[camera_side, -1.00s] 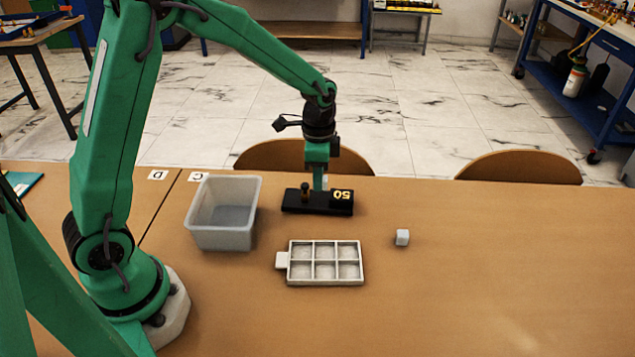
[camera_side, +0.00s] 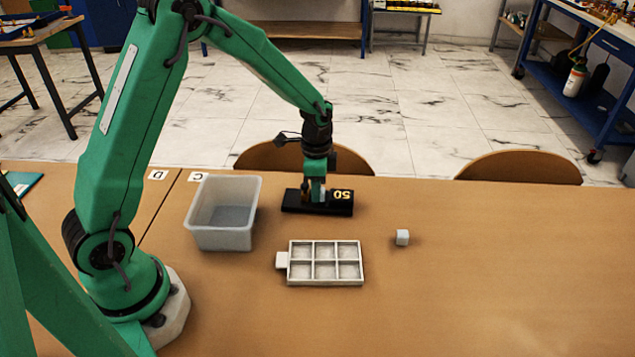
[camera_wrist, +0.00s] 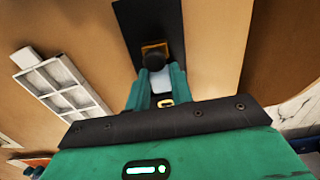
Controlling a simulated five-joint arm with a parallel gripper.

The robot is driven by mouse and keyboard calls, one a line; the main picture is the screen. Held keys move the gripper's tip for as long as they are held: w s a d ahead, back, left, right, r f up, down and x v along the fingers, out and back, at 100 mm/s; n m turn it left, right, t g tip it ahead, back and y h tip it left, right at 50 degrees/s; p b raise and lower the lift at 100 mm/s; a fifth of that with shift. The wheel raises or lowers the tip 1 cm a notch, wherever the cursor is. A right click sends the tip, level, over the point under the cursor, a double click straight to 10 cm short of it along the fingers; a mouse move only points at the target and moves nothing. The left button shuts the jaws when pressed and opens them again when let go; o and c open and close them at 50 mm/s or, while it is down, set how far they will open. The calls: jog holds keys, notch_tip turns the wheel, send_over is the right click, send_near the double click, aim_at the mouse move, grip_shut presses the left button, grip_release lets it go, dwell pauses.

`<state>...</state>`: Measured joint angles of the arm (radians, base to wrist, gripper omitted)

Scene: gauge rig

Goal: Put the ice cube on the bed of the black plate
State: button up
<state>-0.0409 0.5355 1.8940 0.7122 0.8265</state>
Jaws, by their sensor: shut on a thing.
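The black plate (camera_side: 290,203) lies flat on the table, with a yellow "50" readout (camera_side: 342,195) at its right end and a dark post with a brown base, seen in the wrist view (camera_wrist: 152,57). My gripper (camera_side: 317,199) is low over the plate, between post and readout. In the wrist view my gripper (camera_wrist: 160,80) is shut on a pale bluish block, the ice cube (camera_wrist: 160,79). Whether the cube touches the bed cannot be told; the fingers partly hide it.
A grey open bin (camera_side: 222,238) stands left of the plate. A pale six-compartment tray (camera_side: 325,285) lies in front of it. The table's right side is clear.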

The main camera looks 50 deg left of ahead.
jog(key=shift+f, duration=0.15)
jog(key=o, duration=0.9)
jog(key=shift+o, duration=0.2)
notch_tip(320, 180, up, 12)
jog(key=shift+r, duration=0.2)
dwell(0.6)
